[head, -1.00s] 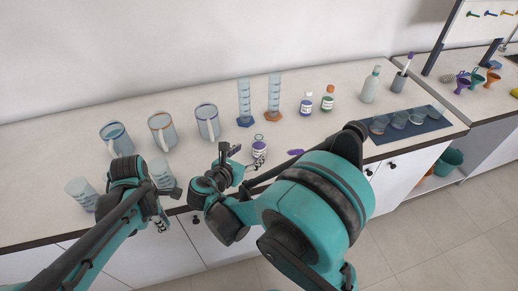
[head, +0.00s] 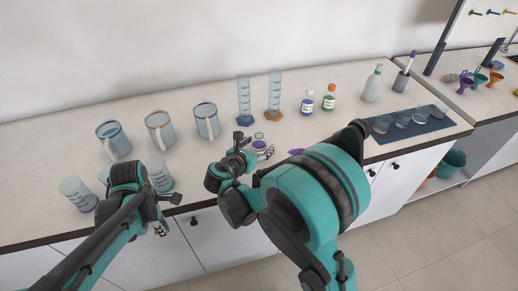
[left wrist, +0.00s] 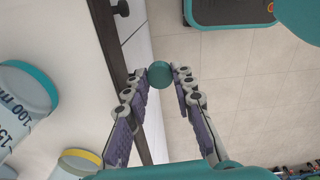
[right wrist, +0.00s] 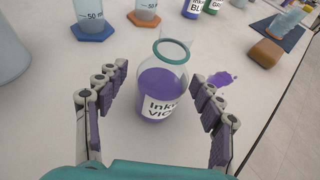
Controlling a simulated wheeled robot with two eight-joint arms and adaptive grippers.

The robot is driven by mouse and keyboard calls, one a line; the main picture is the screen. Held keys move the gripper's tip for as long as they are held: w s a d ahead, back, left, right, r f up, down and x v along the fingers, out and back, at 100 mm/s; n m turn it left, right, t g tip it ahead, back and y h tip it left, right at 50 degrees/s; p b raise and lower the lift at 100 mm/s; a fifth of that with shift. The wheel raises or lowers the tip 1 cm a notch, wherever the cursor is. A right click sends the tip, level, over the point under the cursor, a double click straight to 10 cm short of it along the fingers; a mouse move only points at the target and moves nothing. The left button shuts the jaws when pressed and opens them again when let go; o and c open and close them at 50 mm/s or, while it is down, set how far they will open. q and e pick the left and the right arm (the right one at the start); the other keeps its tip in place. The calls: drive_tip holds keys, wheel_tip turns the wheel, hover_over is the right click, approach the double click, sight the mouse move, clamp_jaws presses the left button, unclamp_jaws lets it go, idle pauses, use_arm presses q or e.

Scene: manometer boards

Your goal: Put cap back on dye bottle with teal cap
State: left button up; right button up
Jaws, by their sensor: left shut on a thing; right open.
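The open dye bottle (right wrist: 160,88) stands upright on the bench, with a teal neck ring, purple dye and a partly hidden label reading "Ink VIC". In the head view the bottle (head: 259,145) is partly covered by my right gripper (head: 256,148). In the right wrist view my right gripper (right wrist: 162,95) is open, with one finger on each side of the bottle and gaps visible. My left gripper (left wrist: 160,78) is shut on the round teal cap (left wrist: 160,74), held at its fingertips. In the head view my left gripper (head: 162,214) is by the bench's front edge.
A purple spill (right wrist: 222,79) lies beside the bottle. Two graduated cylinders (head: 244,102) and two capped dye bottles (head: 307,103) stand behind. Several mugs and beakers (head: 76,193) stand at the left. A blue mat (head: 385,137) with glass dishes is at the right.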

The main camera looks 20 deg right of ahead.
sight(259, 138)
idle(0.3)
drive_tip(key=c, duration=1.3)
use_arm(q)
drive_tip(key=shift+r, duration=0.15)
use_arm(e)
drive_tip(key=shift+r, duration=0.25)
